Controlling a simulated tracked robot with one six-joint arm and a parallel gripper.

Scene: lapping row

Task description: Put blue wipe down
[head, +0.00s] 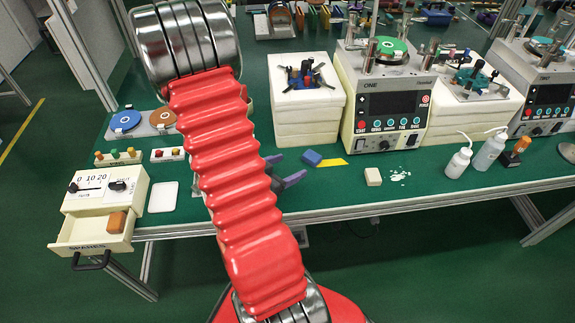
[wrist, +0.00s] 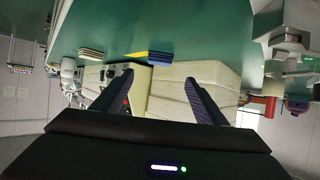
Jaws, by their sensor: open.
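The blue wipe (head: 312,158) lies as a small folded pad on the green bench top, beside a yellow piece (head: 332,162). It also shows in the wrist view (wrist: 160,58), beyond my fingertips. My gripper (head: 283,169) is open, with nothing seen between its fingers. In the head view it is just left of the wipe and apart from it, partly hidden behind my red arm. The wrist view shows both fingers (wrist: 158,78) spread wide.
Behind the wipe stand a white block stack (head: 293,125) and a lapping machine (head: 387,105). A cream block (head: 373,176) and white bottles (head: 459,162) are to the right. At left are an open drawer (head: 92,232) and a white tray (head: 162,197).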

